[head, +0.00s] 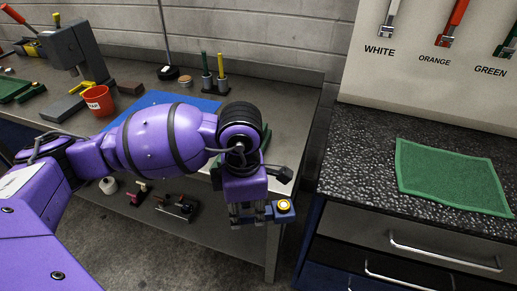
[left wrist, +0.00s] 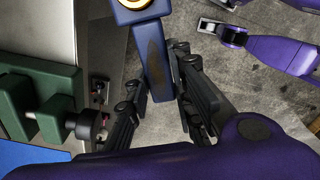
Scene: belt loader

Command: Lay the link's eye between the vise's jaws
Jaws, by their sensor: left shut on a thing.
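My left gripper (head: 252,212) hangs in front of the bench's right end, shut on the dark blue link. The link (head: 284,212) sticks out to the right of the fingers, its yellow-ringed eye (head: 284,206) facing up. In the left wrist view the link (left wrist: 150,55) runs between the two fingers, its eye cut off by the top edge. The green vise (left wrist: 45,90), with a screw and dark knob, stands at the bench edge left of the fingers, apart from the link. In the head view my arm hides most of the vise; its jaw gap is not clear.
The bench (head: 300,97) holds a blue mat (head: 190,98), a red cup (head: 98,100), a drill press (head: 78,50) and pen holders (head: 214,82). A floor gap separates it from a speckled counter (head: 360,165) with a green cloth (head: 450,178). Parts lie on the lower shelf (head: 150,225).

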